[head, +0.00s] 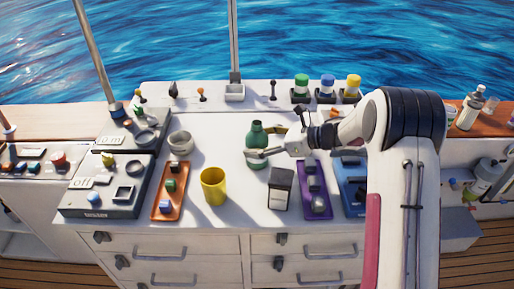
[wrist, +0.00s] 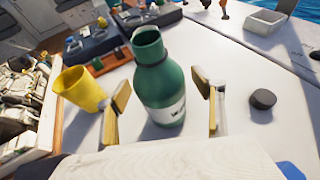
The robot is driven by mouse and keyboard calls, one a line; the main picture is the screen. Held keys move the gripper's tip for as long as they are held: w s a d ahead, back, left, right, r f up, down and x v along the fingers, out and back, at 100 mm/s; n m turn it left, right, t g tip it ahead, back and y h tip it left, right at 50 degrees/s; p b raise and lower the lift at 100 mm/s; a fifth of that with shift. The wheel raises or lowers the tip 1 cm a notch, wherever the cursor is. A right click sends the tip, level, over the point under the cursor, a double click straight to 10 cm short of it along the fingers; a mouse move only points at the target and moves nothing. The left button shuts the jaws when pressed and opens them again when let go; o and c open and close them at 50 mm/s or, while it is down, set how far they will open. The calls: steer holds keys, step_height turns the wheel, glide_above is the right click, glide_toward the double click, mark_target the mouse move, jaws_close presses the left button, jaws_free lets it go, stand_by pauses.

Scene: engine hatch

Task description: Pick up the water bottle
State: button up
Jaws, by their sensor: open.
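The water bottle is a green bottle (wrist: 161,88) with an open neck and a white label, standing upright on the white counter. In the head view the green bottle (head: 256,133) stands near the middle of the counter, partly hidden by my gripper. My gripper (wrist: 165,113) is open, with one yellow-padded finger on each side of the bottle and gaps visible between the pads and the bottle. In the head view my gripper (head: 264,142) reaches in from the right at the bottle's body.
A yellow cup (head: 214,186) stands left of the bottle, close to one finger in the wrist view (wrist: 80,88). A dark box (head: 280,189) stands in front. A grey bowl (head: 180,142), an orange tray (head: 155,205) and a purple tray (head: 316,205) are nearby. A dark round knob (wrist: 263,99) lies right of my gripper.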

steer(key=shift+a, duration=0.1)
stand_by(0.4)
steer(key=c, duration=1.5)
steer(key=shift+r, duration=0.25)
step_height(320, 180, up, 9)
steer(key=shift+r, duration=0.2)
stand_by(0.3)
stand_by(0.8)
